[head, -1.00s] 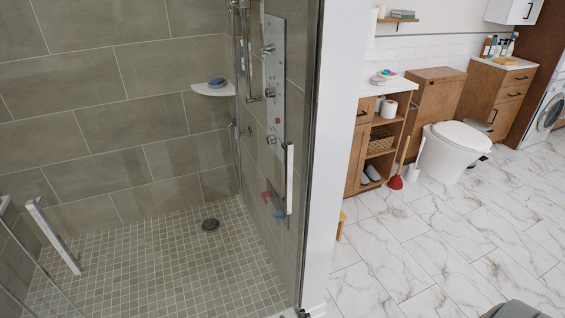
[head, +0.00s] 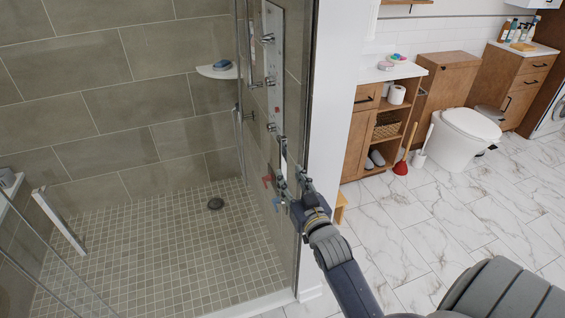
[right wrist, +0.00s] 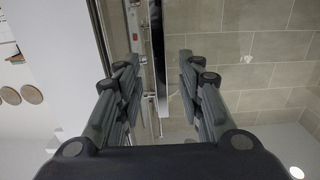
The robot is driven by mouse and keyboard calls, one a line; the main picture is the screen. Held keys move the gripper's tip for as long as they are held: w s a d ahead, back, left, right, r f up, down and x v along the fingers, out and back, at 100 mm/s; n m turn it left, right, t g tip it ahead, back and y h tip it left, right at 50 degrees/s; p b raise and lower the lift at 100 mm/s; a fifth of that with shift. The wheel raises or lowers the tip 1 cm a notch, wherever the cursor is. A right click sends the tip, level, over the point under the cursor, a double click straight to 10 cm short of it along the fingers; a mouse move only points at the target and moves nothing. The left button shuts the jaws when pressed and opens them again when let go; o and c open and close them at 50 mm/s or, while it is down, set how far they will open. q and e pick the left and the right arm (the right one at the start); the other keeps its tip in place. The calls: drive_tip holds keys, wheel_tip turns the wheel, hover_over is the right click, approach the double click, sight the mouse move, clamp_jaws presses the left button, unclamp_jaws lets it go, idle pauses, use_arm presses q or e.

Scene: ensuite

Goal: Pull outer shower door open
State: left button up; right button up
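A glass shower panel (head: 306,90) stands edge-on at the right of the shower. A pale vertical handle (head: 283,157) is on it; a pale bar also shows between my fingers in the right wrist view (right wrist: 160,75). My right gripper (head: 291,187) is at the handle's lower end. Its fingers are spread apart in the right wrist view (right wrist: 157,75), with visible gaps beside the bar. Contact cannot be made out. Another glass panel (head: 30,255) with a pale slanted handle (head: 58,222) is at the lower left. My left gripper is out of view.
A white wall end (head: 325,130) stands right beside the glass. A wooden shelf unit (head: 383,125), a red plunger (head: 401,167) and a toilet (head: 465,138) stand further right. The shower floor (head: 190,255) is empty apart from its drain. Marble floor (head: 430,225) lies open on the right.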

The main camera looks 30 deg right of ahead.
sight(284, 167)
drive_tip(key=p+x, duration=0.1)
drive_tip(key=x, duration=0.5)
drive_tip(key=shift+w+d, duration=0.1)
drive_tip(key=shift+w, duration=0.3)
clamp_jaws()
